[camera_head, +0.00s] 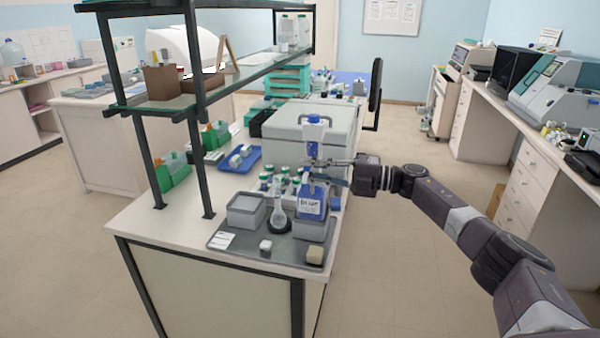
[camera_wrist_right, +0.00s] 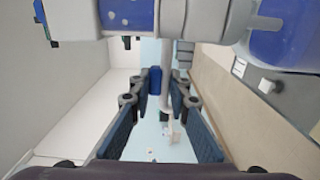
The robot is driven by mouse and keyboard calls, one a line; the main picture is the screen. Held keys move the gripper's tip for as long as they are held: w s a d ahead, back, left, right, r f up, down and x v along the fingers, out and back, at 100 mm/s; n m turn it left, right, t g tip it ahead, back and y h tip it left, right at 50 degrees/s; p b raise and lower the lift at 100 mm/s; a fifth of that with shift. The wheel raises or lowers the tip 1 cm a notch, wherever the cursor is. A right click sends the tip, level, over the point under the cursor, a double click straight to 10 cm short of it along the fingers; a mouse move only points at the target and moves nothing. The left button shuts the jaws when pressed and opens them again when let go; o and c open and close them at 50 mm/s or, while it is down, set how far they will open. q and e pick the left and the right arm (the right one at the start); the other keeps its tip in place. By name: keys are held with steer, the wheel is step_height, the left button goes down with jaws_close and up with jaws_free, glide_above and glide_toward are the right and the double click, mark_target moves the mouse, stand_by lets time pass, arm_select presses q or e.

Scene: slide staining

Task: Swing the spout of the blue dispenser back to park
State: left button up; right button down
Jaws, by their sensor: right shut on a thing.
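The blue dispenser (camera_head: 311,203) stands upright on the grey tray at the near end of the bench. In the right wrist view the dispenser's blue and white parts (camera_wrist_right: 205,18) fill the top edge. My right fingers (camera_wrist_right: 164,84) are shut on a slim pale part, seemingly the spout; its exact outline is hard to see. My left gripper is out of view.
Several capped bottles stand behind the dispenser. A large grey box (camera_head: 300,135) stands further back, and black shelf posts rise at the left.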

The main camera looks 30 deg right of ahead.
steer(key=shift+f, duration=0.15)
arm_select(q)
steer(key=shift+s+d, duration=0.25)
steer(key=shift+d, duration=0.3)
arm_select(e)
steer(key=c, duration=1.8)
jaws_free()
steer(key=shift+o, duration=0.2)
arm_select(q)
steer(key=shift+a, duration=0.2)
arm_select(e)
steer(key=v, duration=1.2)
